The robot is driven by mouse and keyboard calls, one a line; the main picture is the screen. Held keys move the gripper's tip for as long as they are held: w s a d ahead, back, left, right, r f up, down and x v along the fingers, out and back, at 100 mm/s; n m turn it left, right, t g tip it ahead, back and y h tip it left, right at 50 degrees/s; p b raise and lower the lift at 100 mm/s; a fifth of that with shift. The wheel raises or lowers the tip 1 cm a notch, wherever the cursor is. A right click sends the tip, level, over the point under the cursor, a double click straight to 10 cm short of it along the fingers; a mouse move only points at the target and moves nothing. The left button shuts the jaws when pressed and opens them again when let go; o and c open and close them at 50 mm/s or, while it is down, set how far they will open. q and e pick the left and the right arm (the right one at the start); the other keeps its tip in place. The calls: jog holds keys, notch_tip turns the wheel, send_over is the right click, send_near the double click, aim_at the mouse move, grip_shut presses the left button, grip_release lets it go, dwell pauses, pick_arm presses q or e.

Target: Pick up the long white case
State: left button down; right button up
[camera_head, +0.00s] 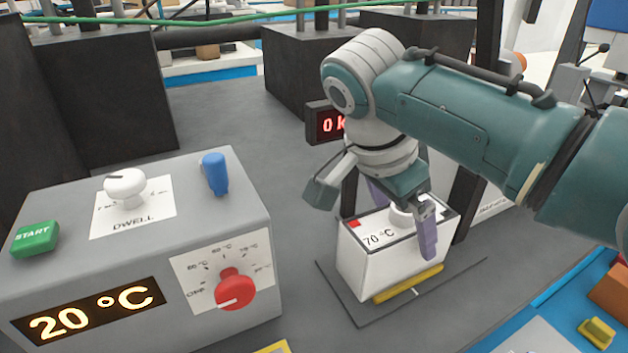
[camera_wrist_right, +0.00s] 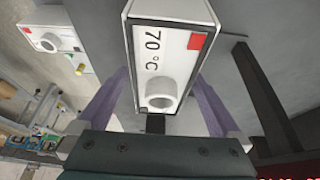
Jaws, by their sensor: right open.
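A long white case (camera_head: 375,272) with a dark-edged top, a "70 °C" label, a red square and a round white knob stands upright on a dark plate. It also shows in the right wrist view (camera_wrist_right: 172,12), running up out of the frame. My right gripper (camera_head: 402,215) is above its top, open, with one purple finger on either side of the case. In the right wrist view, the gripper (camera_wrist_right: 160,108) has the knob end of the case between its fingers. I cannot tell if the fingers touch it. My left gripper is not in view.
A grey control box (camera_head: 130,260) reading "20 °C" stands at the left. A yellow strip (camera_head: 408,284) lies at the case's foot on the dark plate (camera_head: 355,308). A dark post (camera_head: 466,200) stands close behind the case. A red-lit display (camera_head: 324,124) is behind the wrist.

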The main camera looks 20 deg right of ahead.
jog(key=x, duration=0.2)
jog(key=shift+d+f+b, duration=0.15)
jog(key=shift+f+b, duration=0.15)
jog(key=shift+f, duration=0.2)
jog(key=shift+w, duration=0.1)
jog(key=shift+f, duration=0.25)
jog(key=shift+c, duration=0.2)
jog(key=c, duration=1.5)
jog(key=shift+r, duration=0.1)
jog(key=shift+c, duration=0.2)
